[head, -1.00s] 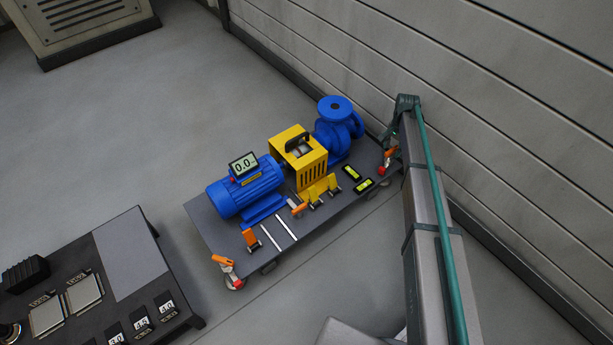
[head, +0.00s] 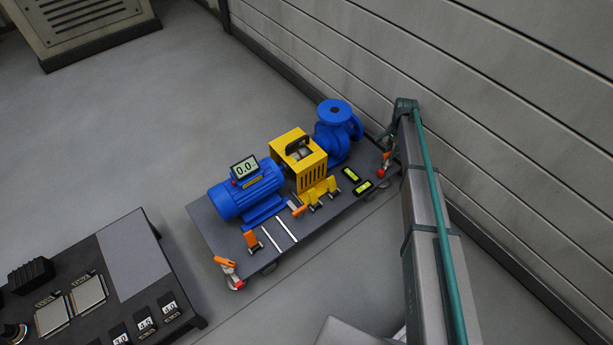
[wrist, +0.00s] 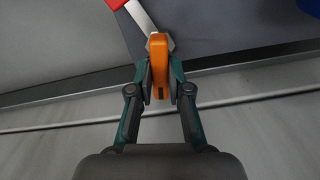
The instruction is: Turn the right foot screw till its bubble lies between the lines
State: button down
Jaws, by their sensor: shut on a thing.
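The right foot screw (head: 381,170), red with an orange handle, is at the right end of the dark skid plate (head: 330,207), partly hidden by my arm. My gripper (wrist: 160,79) is shut on its orange handle (wrist: 160,55) in the wrist view, one finger on each side. A pale metal bar (wrist: 139,16) and a red part (wrist: 99,3) show beyond the handle. In the head view the gripper is small and mostly hidden. Two yellow-green level vials (head: 351,174) (head: 363,187) lie on the plate; their bubbles are too small to read.
A blue motor (head: 248,190) with a display reading 0.0, a yellow guard (head: 299,160) and a blue pump (head: 337,133) stand on the skid. Another foot screw (head: 229,269) is at the left front. The wall (head: 470,110) runs close behind. A control desk (head: 130,250) stands lower left.

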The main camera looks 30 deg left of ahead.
jog(key=shift+m, duration=0.4)
jog(key=shift+r+m+p, duration=0.15)
jog(key=shift+m+p, duration=0.7)
jog(key=shift+m, duration=0.55)
jog(key=c, duration=1)
grip_release()
jog(key=shift+o, duration=0.2)
jog(key=shift+r+p, duration=2.7)
jog(key=shift+r, duration=0.7)
